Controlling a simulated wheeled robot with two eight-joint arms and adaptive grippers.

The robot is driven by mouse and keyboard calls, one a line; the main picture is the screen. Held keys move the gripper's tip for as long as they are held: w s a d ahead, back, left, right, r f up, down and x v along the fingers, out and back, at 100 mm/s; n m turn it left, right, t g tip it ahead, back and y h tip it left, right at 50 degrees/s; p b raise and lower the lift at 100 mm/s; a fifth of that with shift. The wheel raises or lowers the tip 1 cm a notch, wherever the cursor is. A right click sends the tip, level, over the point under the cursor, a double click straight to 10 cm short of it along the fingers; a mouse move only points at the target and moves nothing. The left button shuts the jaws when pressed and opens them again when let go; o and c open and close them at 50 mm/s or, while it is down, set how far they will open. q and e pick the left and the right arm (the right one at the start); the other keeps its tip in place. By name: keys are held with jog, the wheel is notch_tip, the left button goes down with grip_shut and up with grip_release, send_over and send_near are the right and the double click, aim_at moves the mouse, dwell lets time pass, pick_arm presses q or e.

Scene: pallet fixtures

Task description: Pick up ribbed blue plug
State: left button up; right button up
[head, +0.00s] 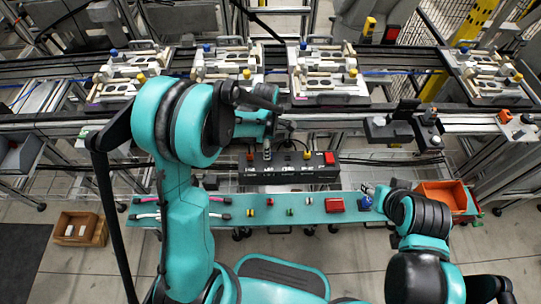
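A small blue object (366,202), perhaps the ribbed blue plug, is on the teal shelf (275,208) just right of a red block (335,205). Its ribs are too small to make out. My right gripper (371,190) is right beside it, at the shelf's right part. Whether its fingers touch or hold the blue object cannot be told. My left gripper (287,125) is above the front rail, near the black box with coloured knobs, mostly hidden by its own arm. Its fingers are too small to read.
Several pallet fixtures (328,93) with blue and yellow knobs stand on the conveyor. A black box (290,172) with a red block is behind the shelf. An orange bin (441,190) is at the shelf's right end. Small coloured parts (290,212) and cables (150,215) lie on the shelf.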

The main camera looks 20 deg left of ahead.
pick_arm(q)
jog(key=f+b, duration=0.1)
jog(key=f, duration=0.2)
jog(key=f+b, duration=0.1)
jog(key=f, duration=0.1)
jog(key=shift+w+f+b, duration=0.15)
jog(key=shift+w+b, duration=0.2)
grip_shut()
jog(key=shift+r, duration=0.25)
